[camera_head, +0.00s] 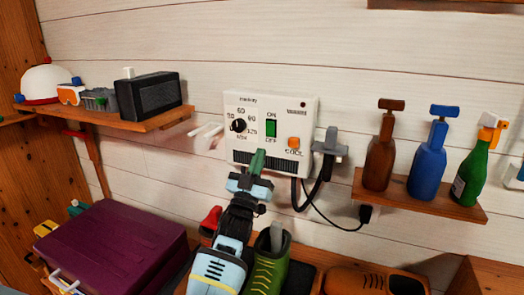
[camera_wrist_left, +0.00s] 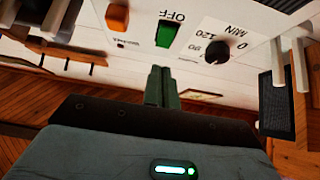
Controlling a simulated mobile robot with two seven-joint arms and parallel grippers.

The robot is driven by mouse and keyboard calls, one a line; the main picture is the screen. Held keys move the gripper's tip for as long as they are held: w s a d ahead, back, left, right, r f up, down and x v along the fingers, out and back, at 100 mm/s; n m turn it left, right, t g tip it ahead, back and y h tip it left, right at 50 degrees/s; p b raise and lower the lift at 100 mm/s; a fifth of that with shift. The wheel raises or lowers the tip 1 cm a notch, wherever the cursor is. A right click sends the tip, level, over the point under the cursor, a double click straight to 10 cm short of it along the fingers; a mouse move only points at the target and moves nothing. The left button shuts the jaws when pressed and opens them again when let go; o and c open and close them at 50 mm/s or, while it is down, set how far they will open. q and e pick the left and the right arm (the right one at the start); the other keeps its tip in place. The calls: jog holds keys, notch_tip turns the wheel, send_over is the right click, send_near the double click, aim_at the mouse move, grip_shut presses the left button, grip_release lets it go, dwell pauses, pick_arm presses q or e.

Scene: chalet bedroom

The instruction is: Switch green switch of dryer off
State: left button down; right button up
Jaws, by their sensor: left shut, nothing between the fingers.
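The dryer (camera_head: 250,151) is a white box on the plank wall, with a black dial (camera_head: 238,125), an orange COOL button (camera_head: 293,142) and a green switch (camera_head: 271,128) between ON and OFF labels. My left gripper (camera_head: 258,158) is shut and empty just below the OFF label, in front of the dryer's lower face. In the left wrist view the shut fingers (camera_wrist_left: 160,72) point toward the green switch (camera_wrist_left: 166,35), with a visible gap in the picture. I cannot tell whether the fingertips touch the dryer. My right gripper is not in view.
A shelf at right holds a brown bottle (camera_head: 380,155), a blue bottle (camera_head: 428,160) and a green bottle (camera_head: 470,172). A left shelf holds a black radio (camera_head: 150,96). Below are a purple case (camera_head: 110,245), a green boot (camera_head: 268,270) and a brown shoe (camera_head: 370,282). A black hose (camera_head: 312,192) hangs beside the dryer.

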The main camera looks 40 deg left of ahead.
pick_arm(q)
jog(key=s+f+b, duration=0.1)
jog(key=s+f, duration=0.2)
jog(key=f, duration=0.4)
jog(key=shift+s+d, duration=0.25)
jog(key=shift+d, duration=0.05)
